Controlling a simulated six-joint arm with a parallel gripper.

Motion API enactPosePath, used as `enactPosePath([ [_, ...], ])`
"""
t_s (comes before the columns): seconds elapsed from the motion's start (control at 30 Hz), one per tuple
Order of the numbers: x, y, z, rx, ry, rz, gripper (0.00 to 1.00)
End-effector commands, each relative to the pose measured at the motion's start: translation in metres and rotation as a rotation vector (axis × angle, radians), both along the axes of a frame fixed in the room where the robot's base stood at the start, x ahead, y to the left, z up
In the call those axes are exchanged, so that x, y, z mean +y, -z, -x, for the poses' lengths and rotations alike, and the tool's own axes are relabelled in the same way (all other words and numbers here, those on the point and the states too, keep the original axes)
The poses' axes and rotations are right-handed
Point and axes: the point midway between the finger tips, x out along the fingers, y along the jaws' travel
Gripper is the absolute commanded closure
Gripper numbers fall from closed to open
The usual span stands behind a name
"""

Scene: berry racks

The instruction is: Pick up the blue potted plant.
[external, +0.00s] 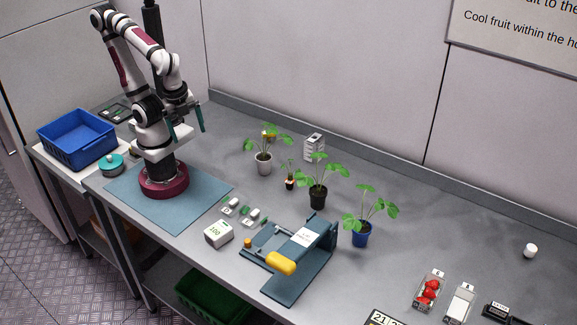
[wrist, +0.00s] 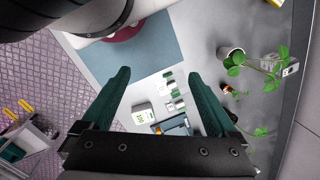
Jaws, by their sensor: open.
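The blue potted plant (external: 361,235) stands upright on the grey bench, right of the blue-grey press, with green leaves on thin stems above its blue pot. I cannot make out its blue pot in the wrist view. My gripper (external: 190,123) is raised near my base, far to the left of the blue pot. In the wrist view my gripper (wrist: 158,90) has its two teal fingers wide apart with nothing between them.
A black potted plant (external: 318,197) and a white potted plant (external: 263,162) stand left of the blue one. The press (external: 318,262) with a yellow handle (external: 281,264) is just left of it. Bench right of the blue pot is clear up to the berry punnet (external: 430,290).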

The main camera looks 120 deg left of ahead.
Motion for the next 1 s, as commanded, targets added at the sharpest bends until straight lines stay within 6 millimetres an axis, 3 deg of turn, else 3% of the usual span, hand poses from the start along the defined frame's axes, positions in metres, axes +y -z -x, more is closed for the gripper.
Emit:
enactPosePath([
  [0.4, 0.000, 0.000, 0.000, 0.000, 0.000, 0.000, 0.06],
  [0.47, 0.000, 0.000, 0.000, 0.000, 0.000, 0.000, 0.00],
  [0.67, 0.000, 0.000, 0.000, 0.000, 0.000, 0.000, 0.00],
  [0.73, 0.000, -0.004, -0.012, -0.012, -0.016, 0.006, 0.00],
  [0.77, -0.001, -0.007, -0.025, -0.027, -0.033, 0.013, 0.00],
  [0.87, 0.000, -0.020, -0.109, -0.121, -0.145, 0.053, 0.00],
  [1.0, 0.024, -0.010, -0.271, -0.316, -0.354, 0.128, 0.00],
])
